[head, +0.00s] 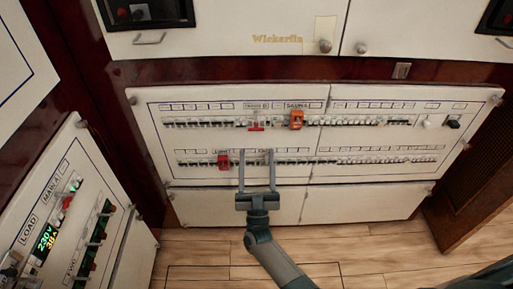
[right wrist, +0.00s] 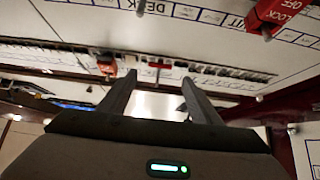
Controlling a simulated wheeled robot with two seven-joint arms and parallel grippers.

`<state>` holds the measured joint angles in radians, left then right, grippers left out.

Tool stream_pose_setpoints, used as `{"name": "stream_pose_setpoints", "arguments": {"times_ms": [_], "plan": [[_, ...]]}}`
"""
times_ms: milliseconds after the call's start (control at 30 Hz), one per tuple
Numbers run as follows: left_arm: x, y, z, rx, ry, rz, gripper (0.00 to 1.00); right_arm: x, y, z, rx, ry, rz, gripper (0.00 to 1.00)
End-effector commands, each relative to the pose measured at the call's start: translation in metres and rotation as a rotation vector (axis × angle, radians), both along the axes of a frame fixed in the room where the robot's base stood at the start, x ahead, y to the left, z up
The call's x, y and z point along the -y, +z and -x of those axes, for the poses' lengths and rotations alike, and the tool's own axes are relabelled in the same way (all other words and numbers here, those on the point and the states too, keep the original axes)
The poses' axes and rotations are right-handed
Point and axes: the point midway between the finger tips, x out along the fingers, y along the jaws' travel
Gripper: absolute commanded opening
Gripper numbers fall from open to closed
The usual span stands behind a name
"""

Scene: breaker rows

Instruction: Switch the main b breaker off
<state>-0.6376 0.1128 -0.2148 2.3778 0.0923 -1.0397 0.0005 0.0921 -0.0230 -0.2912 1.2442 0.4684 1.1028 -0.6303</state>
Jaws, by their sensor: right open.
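In the head view the red-handled breaker (head: 256,128) sits in the upper row under a small label that seems to read MAIN B. The same red handle (right wrist: 160,66) shows in the right wrist view, upside down, beyond and between my fingertips. Whether it is on or off is too small to tell. My right gripper (head: 256,154) is open and empty, its two fingers pointing up in front of the lower row, below the red handle. It appears apart from the handle. The fingers partly cover a label in the lower row. My left gripper is not in view.
An orange device (head: 297,119) sits just right of the red handle, under the SAUNA label. A red lock-off piece (head: 223,161) is on the lower row, left of my fingers. A side panel (head: 48,215) with a lit meter and a MAIN A label stands at left.

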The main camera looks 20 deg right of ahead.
Motion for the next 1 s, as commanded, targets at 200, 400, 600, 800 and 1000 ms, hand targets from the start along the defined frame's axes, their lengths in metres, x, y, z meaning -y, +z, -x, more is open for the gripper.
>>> {"name": "stream_pose_setpoints", "arguments": {"times_ms": [200,400,600,800,1000], "plan": [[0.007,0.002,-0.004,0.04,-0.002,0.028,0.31,-0.009,-0.034,0.033,-0.005,-0.001,-0.001,0.58],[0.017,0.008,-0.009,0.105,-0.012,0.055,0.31,-0.017,-0.059,0.059,-0.004,0.0,-0.001,0.58],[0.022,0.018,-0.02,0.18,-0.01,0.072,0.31,-0.022,-0.074,0.077,-0.001,-0.001,0.0,0.58],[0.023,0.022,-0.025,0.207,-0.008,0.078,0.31,-0.024,-0.079,0.083,-0.002,0.0,-0.001,0.58],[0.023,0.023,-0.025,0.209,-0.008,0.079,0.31,-0.024,-0.079,0.083,-0.001,0.0,0.0,0.58]]}}
